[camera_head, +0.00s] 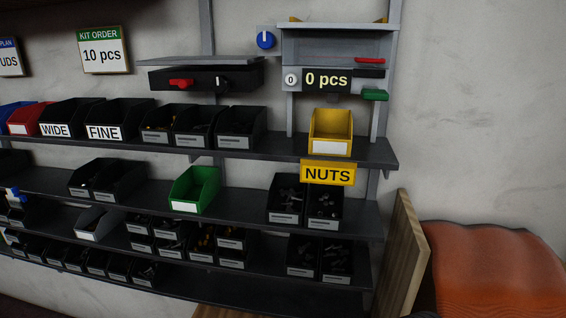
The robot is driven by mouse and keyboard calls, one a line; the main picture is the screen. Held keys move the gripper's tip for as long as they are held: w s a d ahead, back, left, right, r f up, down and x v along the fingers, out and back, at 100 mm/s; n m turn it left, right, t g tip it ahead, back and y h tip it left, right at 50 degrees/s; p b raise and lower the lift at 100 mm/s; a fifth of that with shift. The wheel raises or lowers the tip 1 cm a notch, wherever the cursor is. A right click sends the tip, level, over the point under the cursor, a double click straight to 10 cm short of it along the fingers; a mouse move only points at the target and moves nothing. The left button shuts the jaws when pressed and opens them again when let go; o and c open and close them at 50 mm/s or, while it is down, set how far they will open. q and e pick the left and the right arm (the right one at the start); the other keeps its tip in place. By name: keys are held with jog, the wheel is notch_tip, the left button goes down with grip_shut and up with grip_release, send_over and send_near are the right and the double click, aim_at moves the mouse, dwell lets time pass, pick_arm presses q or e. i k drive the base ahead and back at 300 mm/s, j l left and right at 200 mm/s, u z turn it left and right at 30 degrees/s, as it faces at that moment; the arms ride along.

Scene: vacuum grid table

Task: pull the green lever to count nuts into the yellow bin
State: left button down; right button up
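The green lever (375,95) sticks out at the right side of the grey counting dispenser (336,50), below a red lever (369,60) and a black one (370,73). The dispenser's display (327,80) reads "0 pcs". The yellow bin (331,132) stands on the upper shelf under the dispenser, above a yellow "NUTS" label (327,173). Its inside shows no nuts that I can make out. Neither of my grippers is in view.
A sign (104,50) reads "KIT ORDER 10 pcs". Dark shelves hold several black bins, a green bin (195,190) and a red bin (28,118). A blue knob (265,40) is left of the dispenser. A wooden panel (403,258) and orange object (490,270) stand lower right.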

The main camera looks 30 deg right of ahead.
aim_at(368, 93)
jog(key=z, duration=1.25)
